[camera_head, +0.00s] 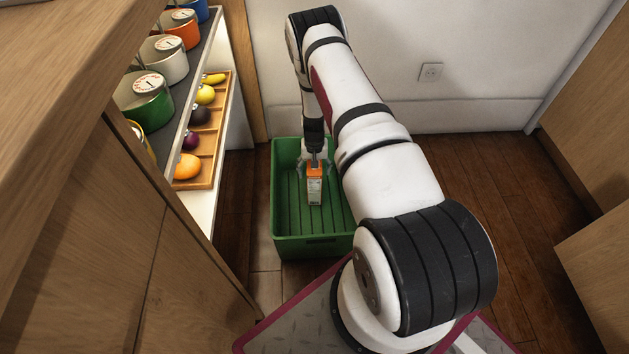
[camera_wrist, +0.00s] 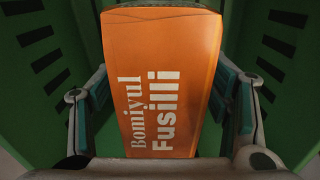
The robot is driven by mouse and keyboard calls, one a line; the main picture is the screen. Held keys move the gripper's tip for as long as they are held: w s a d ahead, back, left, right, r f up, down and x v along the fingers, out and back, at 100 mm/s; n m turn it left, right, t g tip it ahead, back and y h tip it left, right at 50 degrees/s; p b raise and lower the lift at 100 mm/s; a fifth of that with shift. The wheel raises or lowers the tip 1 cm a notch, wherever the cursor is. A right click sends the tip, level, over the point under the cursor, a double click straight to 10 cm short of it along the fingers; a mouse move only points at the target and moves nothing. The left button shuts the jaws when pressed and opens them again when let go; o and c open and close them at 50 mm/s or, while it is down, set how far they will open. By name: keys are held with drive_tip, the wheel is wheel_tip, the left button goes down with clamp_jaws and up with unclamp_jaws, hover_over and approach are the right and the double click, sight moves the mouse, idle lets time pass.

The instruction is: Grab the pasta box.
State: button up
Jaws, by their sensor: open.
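The pasta box (camera_head: 315,187) stands in the green crate (camera_head: 310,243), with an orange top part and a pale lower part in the head view. In the wrist view the orange face of the pasta box (camera_wrist: 160,85) reads "Bomiyul Fusilli" and fills the middle. My gripper (camera_head: 315,166) is down in the crate at the top of the box. In the wrist view my gripper (camera_wrist: 162,105) is open, with one finger on each side of the box. A gap shows at the left finger; contact on the right is hard to tell.
A shelf at left holds several colored pots (camera_head: 149,104) above a wooden tray (camera_head: 207,182) of fruit. A wooden counter (camera_head: 60,90) runs along the left. Dark floor (camera_head: 480,170) is free at right.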

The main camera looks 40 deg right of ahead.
drive_tip(key=c, duration=1.6)
clamp_jaws()
drive_tip(key=shift+r, duration=0.15)
